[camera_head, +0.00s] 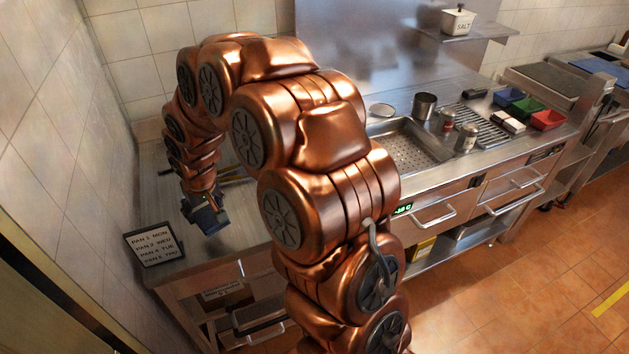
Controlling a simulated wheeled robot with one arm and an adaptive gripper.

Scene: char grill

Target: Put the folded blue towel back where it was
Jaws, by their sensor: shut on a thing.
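My gripper (203,204) is at the end of my copper arm, low over the left part of the steel counter. It is shut on a dark blue thing, which looks like the folded blue towel (211,220). The towel is small in view and partly covered by the gripper. I cannot tell whether it touches the counter.
A sign listing pans and days (149,245) stands at the counter's front left corner, near the tiled wall. A perforated pan (408,150), a metal cup (424,105), shaker jars and coloured bins (548,120) are to the right. Bare counter (235,225) lies beside the gripper.

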